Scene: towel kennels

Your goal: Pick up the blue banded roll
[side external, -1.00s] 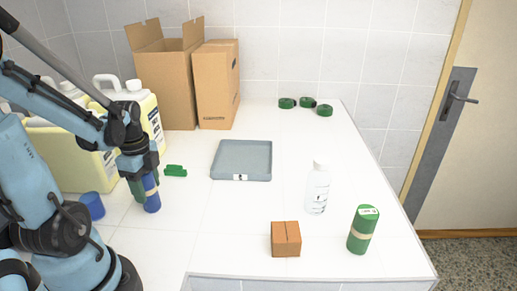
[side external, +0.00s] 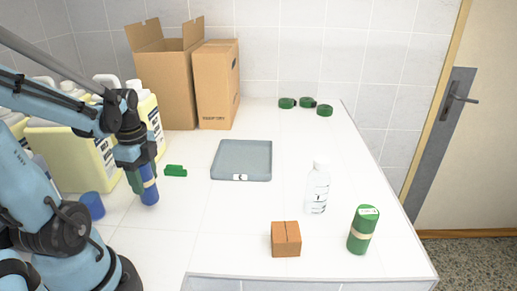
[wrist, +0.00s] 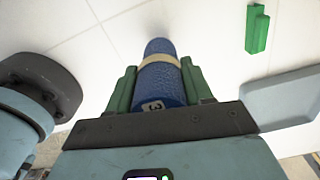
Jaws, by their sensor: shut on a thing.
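The blue banded roll (side external: 149,192) is upright, with a pale band around it, at the left of the table in the side external view. My gripper (side external: 142,178) is shut on it from above. In the wrist view the blue roll (wrist: 160,75) sits between my two green fingers, with its pale band and a label marked 3 showing. The roll appears slightly above the table, though the gap is hard to see.
A blue round object (side external: 92,205) stands left of the roll. A green block (side external: 175,170) and a grey tray (side external: 241,146) lie to the right. Yellow jugs (side external: 70,155) and cardboard boxes (side external: 216,85) stand behind. A bottle (side external: 317,190), brown box (side external: 286,240) and green banded roll (side external: 363,230) stand farther right.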

